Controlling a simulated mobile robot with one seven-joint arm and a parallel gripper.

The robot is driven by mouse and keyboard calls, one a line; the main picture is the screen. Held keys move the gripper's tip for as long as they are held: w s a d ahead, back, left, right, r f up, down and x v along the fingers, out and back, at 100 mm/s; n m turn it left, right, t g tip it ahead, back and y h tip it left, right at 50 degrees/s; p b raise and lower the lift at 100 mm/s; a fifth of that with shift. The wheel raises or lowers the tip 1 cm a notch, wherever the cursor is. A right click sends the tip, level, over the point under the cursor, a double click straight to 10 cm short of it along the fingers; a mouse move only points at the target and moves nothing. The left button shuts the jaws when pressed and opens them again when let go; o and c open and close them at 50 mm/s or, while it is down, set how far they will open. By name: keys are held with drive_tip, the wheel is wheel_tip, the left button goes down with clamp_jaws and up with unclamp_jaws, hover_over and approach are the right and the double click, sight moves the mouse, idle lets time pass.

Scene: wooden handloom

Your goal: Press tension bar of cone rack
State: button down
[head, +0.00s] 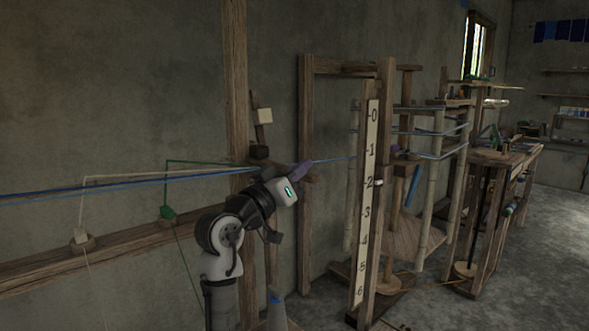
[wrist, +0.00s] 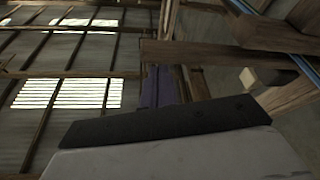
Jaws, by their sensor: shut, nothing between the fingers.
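My gripper (head: 302,168) has purple fingers and is at the right end of this bar, close to the yarns. In the wrist view the shut fingers (wrist: 158,88) point toward a wooden beam (wrist: 195,53). Whether they touch it I cannot tell. My arm hides part of the bar.
A wooden post (head: 236,80) stands behind my arm. A pale block (head: 263,115) is on an upright above a black block (head: 259,152). Right of my gripper stands a frame with a numbered scale (head: 368,200). A blue-tipped cone (head: 276,310) is below my arm.

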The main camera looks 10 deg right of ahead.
drive_tip(key=s+a, duration=0.6)
drive_tip(key=a, duration=0.2)
drive_tip(key=shift+f+b, duration=0.15)
drive_tip(key=shift+b, duration=0.3)
drive_tip(key=shift+t, duration=0.3)
